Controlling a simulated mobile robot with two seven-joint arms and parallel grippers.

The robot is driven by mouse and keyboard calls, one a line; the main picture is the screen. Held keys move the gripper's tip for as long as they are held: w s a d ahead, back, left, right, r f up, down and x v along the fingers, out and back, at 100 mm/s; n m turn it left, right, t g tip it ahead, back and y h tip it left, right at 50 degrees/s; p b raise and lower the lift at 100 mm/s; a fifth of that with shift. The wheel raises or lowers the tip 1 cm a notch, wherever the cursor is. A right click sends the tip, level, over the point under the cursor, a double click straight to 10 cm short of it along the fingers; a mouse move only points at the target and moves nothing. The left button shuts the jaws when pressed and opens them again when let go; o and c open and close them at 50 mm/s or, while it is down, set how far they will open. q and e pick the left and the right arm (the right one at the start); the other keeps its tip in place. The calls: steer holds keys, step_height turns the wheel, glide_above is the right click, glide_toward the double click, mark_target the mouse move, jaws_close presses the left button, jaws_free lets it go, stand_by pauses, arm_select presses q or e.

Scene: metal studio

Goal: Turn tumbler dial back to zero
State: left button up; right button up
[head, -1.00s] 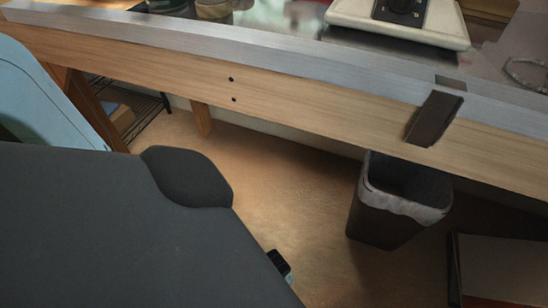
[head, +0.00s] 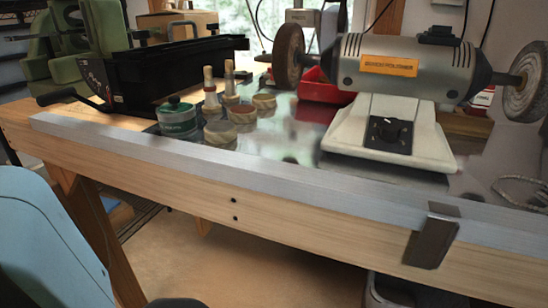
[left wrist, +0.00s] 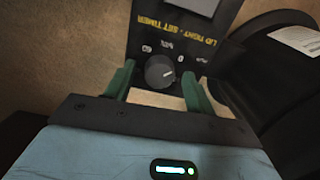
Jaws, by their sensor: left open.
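The tumbler dial (left wrist: 160,71) is a round grey knob on a dark control panel (left wrist: 140,30) in the left wrist view. Yellow lettering about a tight lid and a timer runs above it, with small pale marks around the knob. I cannot tell exactly where the knob points. My left gripper (left wrist: 158,77) is open, with one green finger on each side of the knob. I cannot tell whether the fingers touch it. A black rounded drum (left wrist: 275,75) lies to the right of the panel. My right gripper is not in view.
In the head view a wooden bench has a metal front edge (head: 200,161). It bears a bench grinder (head: 400,66) with its own dial, a red bin (head: 325,89), several jars and a black-and-green machine (head: 165,75). A dark bracket (head: 432,237) hangs over the edge.

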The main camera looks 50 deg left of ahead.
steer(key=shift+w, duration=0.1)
arm_select(q)
steer(key=shift+r, duration=0.1)
steer(key=shift+r+p, duration=0.3)
step_height(320, 180, up, 6)
steer(key=p, duration=0.4)
steer(key=shift+w+f, duration=0.1)
steer(key=shift+f, duration=0.1)
steer(key=shift+r+p, duration=0.45)
steer(key=shift+r, duration=0.3)
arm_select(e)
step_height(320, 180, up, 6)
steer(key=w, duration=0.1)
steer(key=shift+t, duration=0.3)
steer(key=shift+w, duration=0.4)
